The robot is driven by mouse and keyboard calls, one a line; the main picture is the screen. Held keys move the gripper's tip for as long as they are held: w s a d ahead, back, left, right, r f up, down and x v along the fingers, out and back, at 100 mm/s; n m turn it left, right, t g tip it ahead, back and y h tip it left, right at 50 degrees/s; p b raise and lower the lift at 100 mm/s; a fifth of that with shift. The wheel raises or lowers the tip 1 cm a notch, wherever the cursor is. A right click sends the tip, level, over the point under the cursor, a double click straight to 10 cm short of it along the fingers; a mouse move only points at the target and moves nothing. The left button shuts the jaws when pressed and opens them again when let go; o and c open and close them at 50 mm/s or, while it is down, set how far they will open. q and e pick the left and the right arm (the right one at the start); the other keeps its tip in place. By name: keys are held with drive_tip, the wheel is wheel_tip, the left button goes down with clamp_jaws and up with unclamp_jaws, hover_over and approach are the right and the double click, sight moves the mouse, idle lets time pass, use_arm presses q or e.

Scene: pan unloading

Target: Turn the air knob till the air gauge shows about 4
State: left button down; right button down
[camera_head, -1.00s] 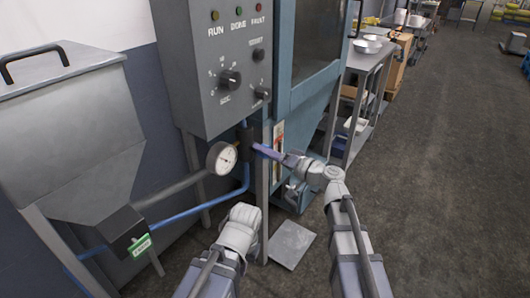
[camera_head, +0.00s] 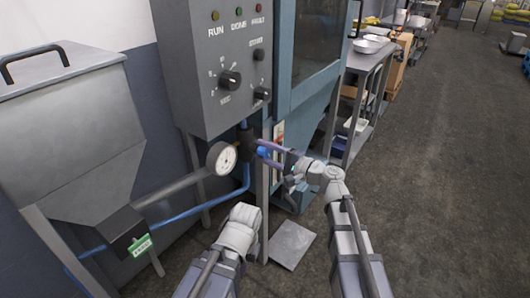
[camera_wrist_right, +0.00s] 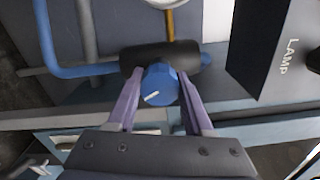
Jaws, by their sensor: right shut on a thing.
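The air knob (camera_wrist_right: 160,84) is a blue round knob with a white pointer line, on the end of a black valve body (camera_wrist_right: 133,60). My right gripper (camera_wrist_right: 156,95) has its two purple fingers on either side of the knob and is shut on it. In the head view the right gripper (camera_head: 262,153) reaches the knob from the right. The air gauge (camera_head: 226,159) is a white round dial left of the valve; its needle and numbers are too small to read. Only part of my left arm shows at the bottom; its gripper is not seen.
A grey control box (camera_head: 208,95) with lamps and dials hangs just above the valve. A blue hose (camera_head: 205,205) and a grey pipe (camera_head: 172,189) run to the hopper (camera_head: 70,130) at left. A grey leg stands below the valve. The floor (camera_head: 430,190) at right is clear.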

drive_tip(key=shift+m, duration=1.1)
drive_tip(key=shift+c, duration=1.5)
unclamp_jaws()
drive_tip(key=v, duration=0.7)
drive_tip(key=shift+s+d, duration=0.25)
drive_tip(key=shift+d, duration=0.05)
